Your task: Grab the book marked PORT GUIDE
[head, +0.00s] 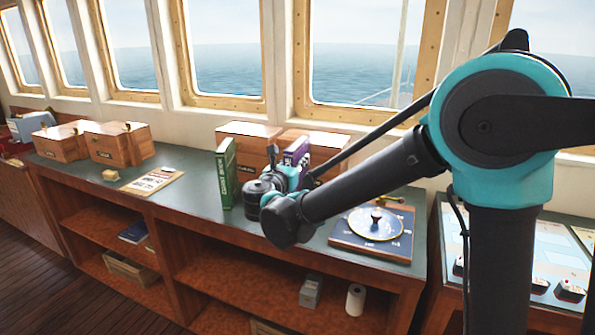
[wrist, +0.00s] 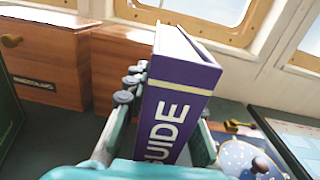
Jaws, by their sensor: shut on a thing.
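The purple book (wrist: 179,95) stands upright between the fingers of my gripper (wrist: 165,135) in the wrist view. Large white letters "UIDE" show on its spine; the rest of the title is hidden by my gripper. My gripper is shut on this book, one finger on each side. In the head view the purple book (head: 297,151) shows above and behind my gripper (head: 281,178), at the back of the green counter (head: 190,189). I cannot tell whether the book touches the counter.
A green book (head: 226,174) stands upright to the left of my gripper. Wooden boxes (head: 247,148) stand behind, against the window wall. A round dial on a blue board (head: 375,224) lies to the right. A paper (head: 152,181) lies on the counter's left part.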

